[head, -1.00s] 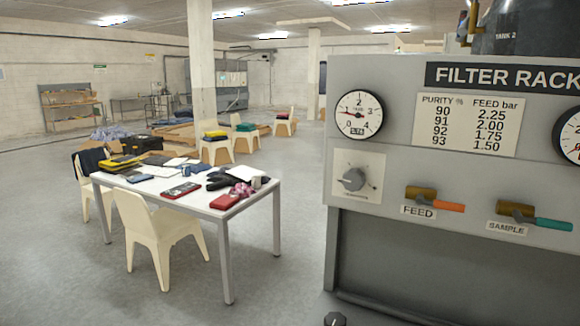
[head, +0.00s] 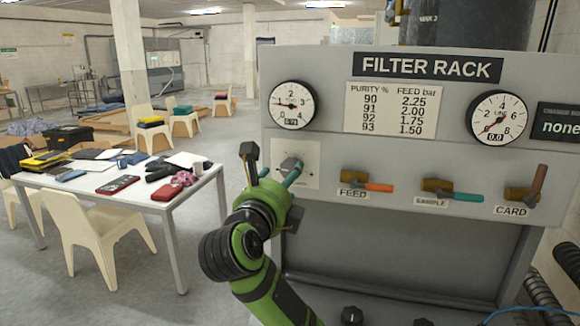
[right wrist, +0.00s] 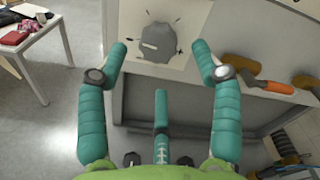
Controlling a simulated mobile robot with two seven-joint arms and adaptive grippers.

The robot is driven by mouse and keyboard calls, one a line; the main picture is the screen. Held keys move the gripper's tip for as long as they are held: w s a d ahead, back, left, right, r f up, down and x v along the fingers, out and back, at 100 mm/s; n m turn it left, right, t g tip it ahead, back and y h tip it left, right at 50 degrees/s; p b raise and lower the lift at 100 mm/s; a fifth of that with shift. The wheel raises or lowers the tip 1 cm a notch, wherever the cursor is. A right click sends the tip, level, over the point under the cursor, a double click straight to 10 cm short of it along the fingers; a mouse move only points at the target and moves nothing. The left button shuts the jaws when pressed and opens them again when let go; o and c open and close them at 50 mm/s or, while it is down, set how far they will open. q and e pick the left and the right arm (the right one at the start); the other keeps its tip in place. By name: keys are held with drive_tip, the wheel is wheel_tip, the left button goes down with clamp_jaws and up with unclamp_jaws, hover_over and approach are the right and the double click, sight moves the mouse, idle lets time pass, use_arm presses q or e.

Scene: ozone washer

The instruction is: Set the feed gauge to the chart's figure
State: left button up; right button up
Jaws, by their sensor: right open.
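The feed gauge (head: 292,105) is a round white dial at the left of the filter rack. Its needle points left, near 1; the small digits below are too blurred to read surely. The chart (head: 391,108) pairs purity 90, 91, 92, 93 with feed 2.25, 2.00, 1.75, 1.50 bar. A grey knob (head: 290,165) sits on a pale plate below the gauge. My right gripper (head: 270,166) is open in front of the knob. In the right wrist view, the knob (right wrist: 158,43) shows between its spread green fingers, with no contact visible. My left gripper is out of view.
Feed (head: 367,184), sample (head: 450,191) and card (head: 525,188) valve handles line the panel to the right. A line gauge (head: 497,118) reads 0.0 and a dark display (head: 561,124) shows "none". A cluttered white table (head: 150,194) and chairs stand left.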

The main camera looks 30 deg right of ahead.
sight(290, 170)
drive_tip(key=p+x, duration=0.2)
drive_tip(key=x, duration=0.3)
drive_tip(key=shift+w+d+r, duration=0.1)
drive_tip(key=shift+w+d+p, duration=0.25)
drive_tip(key=shift+d+p, duration=0.1)
drive_tip(key=c, duration=1.2)
